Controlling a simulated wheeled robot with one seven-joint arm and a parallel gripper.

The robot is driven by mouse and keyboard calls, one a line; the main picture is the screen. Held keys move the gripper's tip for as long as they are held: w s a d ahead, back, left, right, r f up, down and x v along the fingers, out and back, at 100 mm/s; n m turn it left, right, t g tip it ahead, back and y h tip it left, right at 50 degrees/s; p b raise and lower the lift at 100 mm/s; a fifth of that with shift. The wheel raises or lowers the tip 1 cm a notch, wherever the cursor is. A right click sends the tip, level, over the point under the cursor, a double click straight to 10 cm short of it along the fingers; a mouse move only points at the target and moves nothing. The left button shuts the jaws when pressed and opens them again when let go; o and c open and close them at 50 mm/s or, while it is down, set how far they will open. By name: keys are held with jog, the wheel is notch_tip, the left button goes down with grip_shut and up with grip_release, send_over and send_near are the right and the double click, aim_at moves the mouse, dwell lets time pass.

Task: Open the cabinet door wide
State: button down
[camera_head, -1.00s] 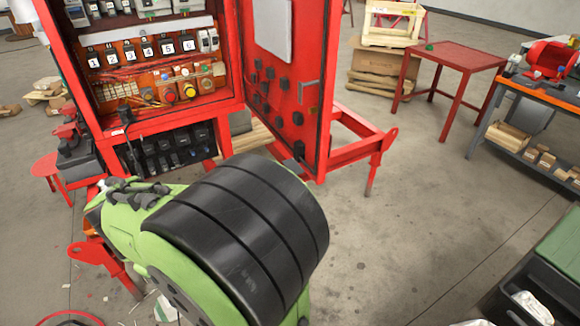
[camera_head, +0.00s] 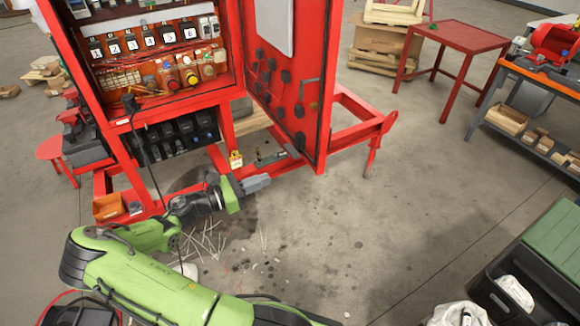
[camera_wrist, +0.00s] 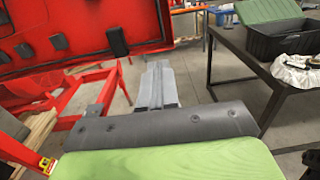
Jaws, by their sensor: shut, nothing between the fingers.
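The red cabinet (camera_head: 150,110) stands at the left in the head view, its breakers and numbered switches exposed. Its red door (camera_head: 290,75) stands open, swung out to the right with its inner face showing. A grey handle (camera_head: 309,82) sits near the door's free edge. In the wrist view the door (camera_wrist: 85,30) fills the upper left. My gripper (camera_head: 262,183) is shut and empty, low in front of the cabinet, left of the door's bottom corner. It looks apart from the door. The shut fingers also show in the wrist view (camera_wrist: 159,85).
A red skid frame (camera_head: 361,128) extends behind and beside the door. A red table (camera_head: 465,38) and an orange-edged workbench (camera_head: 545,80) stand at the right. A black crate (camera_head: 495,290) is at the lower right.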

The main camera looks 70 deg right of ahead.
aim_at(313, 162)
jog(key=p+x, duration=0.1)
jog(key=x, duration=1.2)
jog(key=shift+s+d+f+p, duration=0.1)
jog(key=shift+s+d+p, duration=0.1)
jog(key=shift+p, duration=0.1)
